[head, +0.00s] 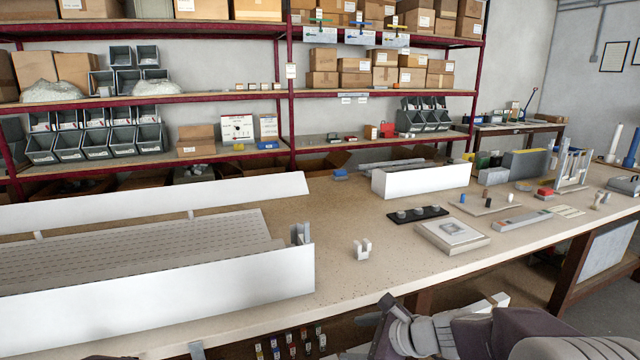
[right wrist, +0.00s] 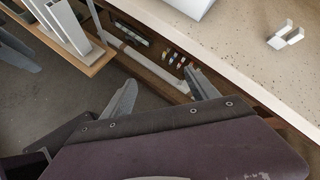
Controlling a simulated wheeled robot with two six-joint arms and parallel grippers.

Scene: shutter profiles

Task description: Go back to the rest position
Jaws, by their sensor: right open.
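My right gripper (head: 386,318) is at the bottom of the head view, just in front of the workbench's front edge. In the right wrist view its two fingers (right wrist: 160,92) are spread apart with nothing between them. The floor and the bench's underside show beyond them. My left gripper is not in the head view. The workbench (head: 350,285) runs across the picture, and a small white bracket (head: 362,250) stands on it near the front edge; the bracket also shows in the right wrist view (right wrist: 285,36).
A long white shutter box (head: 160,298) lies at the left of the bench, close to the front edge. A shorter white box (head: 420,181), a black tray (head: 417,215) and a framed plate (head: 452,238) lie further right. In the right wrist view, long white profiles (right wrist: 68,28) stand beside the bench.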

